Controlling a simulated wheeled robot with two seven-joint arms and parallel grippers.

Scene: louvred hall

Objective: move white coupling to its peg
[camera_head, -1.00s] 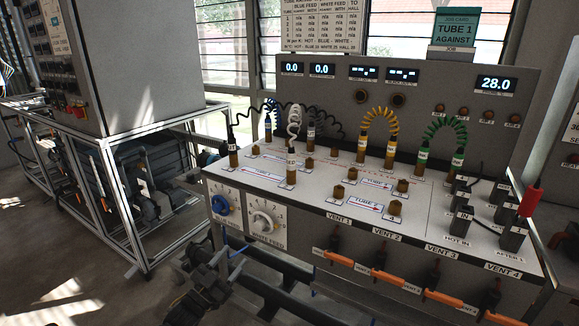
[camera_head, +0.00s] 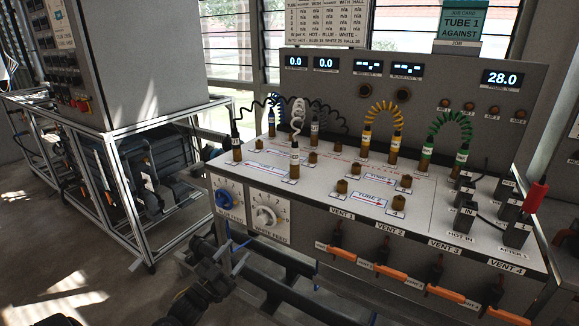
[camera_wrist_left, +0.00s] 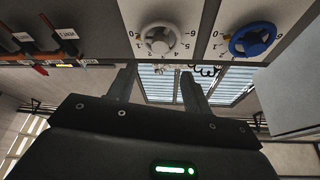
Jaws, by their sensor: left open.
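The white coupling (camera_head: 295,162) stands upright on a peg at the left front of the sloping bench top. Its white coiled hose (camera_head: 297,114) rises above it. Bare brass pegs stand to its right, among them one (camera_head: 342,187) by the TUBE 2 label and one (camera_head: 398,203) at the front edge. My left gripper (camera_head: 222,246) is below the bench front, under the dials and apart from the coupling. In the left wrist view its two fingers (camera_wrist_left: 155,88) are spread with nothing between them. The coupling is not discernible there. My right gripper is not in view.
A blue dial (camera_head: 229,195) and a white dial (camera_head: 266,215) are on the bench front. Orange-handled vent valves (camera_head: 405,276) jut out along it. Blue, black, yellow (camera_head: 384,117) and green (camera_head: 452,128) coiled hoses stand around the pegs. A framed machine (camera_head: 150,170) is at left.

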